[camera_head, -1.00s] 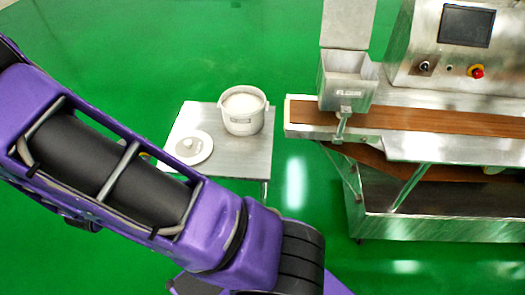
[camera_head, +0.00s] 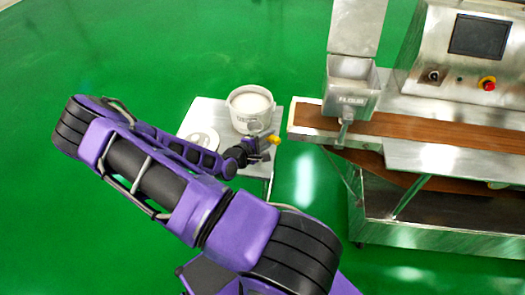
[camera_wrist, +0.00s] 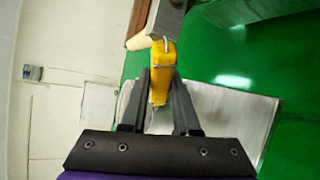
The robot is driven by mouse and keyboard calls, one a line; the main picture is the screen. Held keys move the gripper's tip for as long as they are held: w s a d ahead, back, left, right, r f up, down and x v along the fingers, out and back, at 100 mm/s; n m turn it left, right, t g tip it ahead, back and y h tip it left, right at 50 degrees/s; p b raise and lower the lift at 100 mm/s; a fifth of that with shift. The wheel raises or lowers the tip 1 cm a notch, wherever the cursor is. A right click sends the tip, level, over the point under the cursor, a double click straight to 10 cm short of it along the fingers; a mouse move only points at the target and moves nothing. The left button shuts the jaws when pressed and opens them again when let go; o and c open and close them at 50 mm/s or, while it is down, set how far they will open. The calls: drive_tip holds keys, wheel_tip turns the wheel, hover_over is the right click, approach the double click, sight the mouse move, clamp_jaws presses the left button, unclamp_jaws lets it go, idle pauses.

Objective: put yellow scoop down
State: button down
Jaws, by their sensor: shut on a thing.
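The yellow scoop (camera_head: 273,140) shows as a small yellow patch at my gripper (camera_head: 259,150), over the right part of the small steel table (camera_head: 247,168). In the wrist view, my gripper (camera_wrist: 162,78) is shut on the yellow handle of the scoop (camera_wrist: 158,88). A grey metal part extends from the handle's far end and is cut off by the top edge of the picture. The table top (camera_wrist: 238,112) lies below and to the right of the fingers. I cannot tell the exact height of the scoop above the table.
A white pot (camera_head: 250,108) of white contents stands on the table. Its round lid (camera_head: 202,143) lies to the left. The steel machine with its hopper (camera_head: 350,92) and brown conveyor belt (camera_head: 430,123) stands close on the right.

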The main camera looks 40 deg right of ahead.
wheel_tip(320, 180, down, 8)
drive_tip(key=shift+r+b, duration=0.2)
drive_tip(key=shift+b, duration=0.45)
drive_tip(key=shift+f, duration=0.1)
drive_tip(key=c, duration=0.7)
unclamp_jaws()
drive_tip(key=shift+a, duration=0.1)
drive_tip(key=shift+o, duration=0.2)
drive_tip(key=shift+a+r, duration=0.2)
drive_tip(key=v, duration=1.1)
drive_tip(key=shift+a+p, duration=0.25)
drive_tip(key=shift+p, duration=0.2)
drive_tip(key=shift+s, duration=0.1)
